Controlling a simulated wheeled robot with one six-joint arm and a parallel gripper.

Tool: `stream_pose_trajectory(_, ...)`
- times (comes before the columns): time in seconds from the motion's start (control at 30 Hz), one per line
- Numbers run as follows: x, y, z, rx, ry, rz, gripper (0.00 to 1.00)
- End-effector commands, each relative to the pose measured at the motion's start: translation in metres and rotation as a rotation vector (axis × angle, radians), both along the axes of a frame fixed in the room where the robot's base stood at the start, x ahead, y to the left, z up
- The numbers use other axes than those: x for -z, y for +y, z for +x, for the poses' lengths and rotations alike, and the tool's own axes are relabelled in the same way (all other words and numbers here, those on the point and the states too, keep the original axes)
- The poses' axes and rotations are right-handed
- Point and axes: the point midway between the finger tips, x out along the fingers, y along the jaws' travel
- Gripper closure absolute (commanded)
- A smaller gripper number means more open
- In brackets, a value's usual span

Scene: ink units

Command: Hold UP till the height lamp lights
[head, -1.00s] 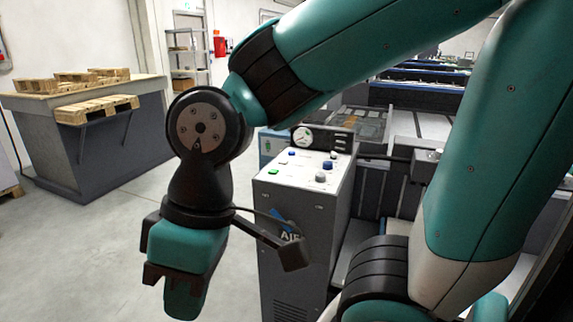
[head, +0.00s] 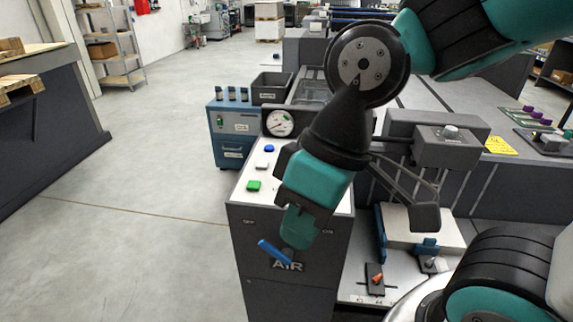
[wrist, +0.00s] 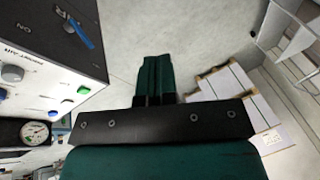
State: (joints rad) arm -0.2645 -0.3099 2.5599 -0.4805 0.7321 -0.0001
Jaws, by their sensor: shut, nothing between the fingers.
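My gripper (head: 298,232) is shut and empty, pointing down in front of the grey control cabinet (head: 285,292) in the head view. In the wrist view its closed fingers (wrist: 156,80) point away from the cabinet, over the floor. The cabinet's white top panel carries a green button (head: 253,186), a white button (head: 261,165) and a blue button (head: 269,148). My wrist hides the rest of the panel in the head view. I cannot read which button is UP, nor identify a height lamp.
A blue lever (head: 274,252) marked AIR is on the cabinet front, close to my fingertips. A round gauge (head: 280,123) stands behind the panel. A blue unit (head: 232,135) is behind left. A machine with a side table (head: 425,230) stands right. Floor at left is clear.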

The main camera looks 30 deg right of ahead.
Motion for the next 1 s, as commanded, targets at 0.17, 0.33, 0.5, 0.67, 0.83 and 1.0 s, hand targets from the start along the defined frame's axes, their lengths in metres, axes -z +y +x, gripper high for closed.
stream_pose_trajectory(0.17,0.000,0.000,0.000,-0.001,0.000,0.000,1.00)
stream_pose_trajectory(0.33,0.000,0.000,0.000,-0.001,0.000,0.000,1.00)
stream_pose_trajectory(0.5,-0.003,0.002,0.012,0.031,-0.006,0.013,1.00)
stream_pose_trajectory(0.67,-0.007,0.008,0.077,0.205,-0.046,0.082,1.00)
stream_pose_trajectory(0.83,0.005,0.000,0.181,0.492,-0.131,0.190,1.00)
stream_pose_trajectory(1.0,0.030,-0.027,0.263,0.737,-0.227,0.278,1.00)
